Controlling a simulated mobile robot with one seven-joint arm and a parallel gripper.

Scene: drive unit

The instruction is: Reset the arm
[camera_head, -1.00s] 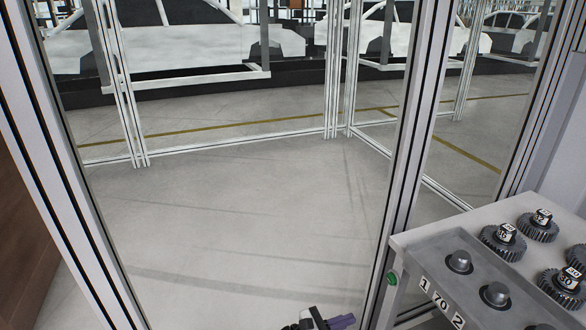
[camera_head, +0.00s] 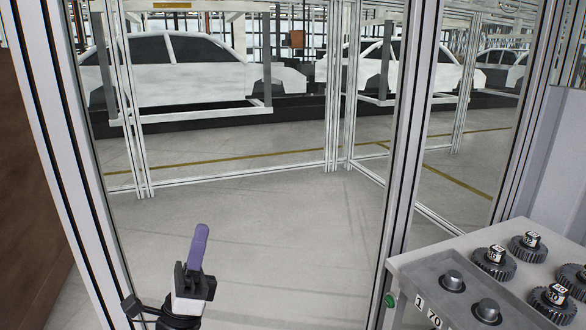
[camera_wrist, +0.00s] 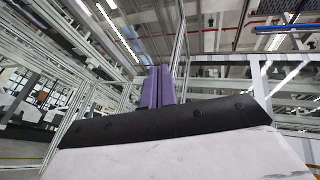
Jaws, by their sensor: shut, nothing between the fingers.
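My gripper (camera_head: 198,248) stands at the lower middle-left of the head view, its purple fingers pointing up. The fingers are together with nothing between them. In the wrist view the purple fingers (camera_wrist: 158,88) rise over the dark edge of my wrist, against the ceiling and the frame posts. My gripper is over open floor, well to the left of the gear table and apart from it. Most of my arm is out of view below.
A grey table (camera_head: 410,262) at the lower right holds several dark gears, one of them a gear with a numbered cube (camera_head: 495,262), and bare pegs (camera_head: 453,281). Aluminium frame posts (camera_head: 400,150) stand close on both sides. White car bodies (camera_head: 185,75) are behind them. The floor between is clear.

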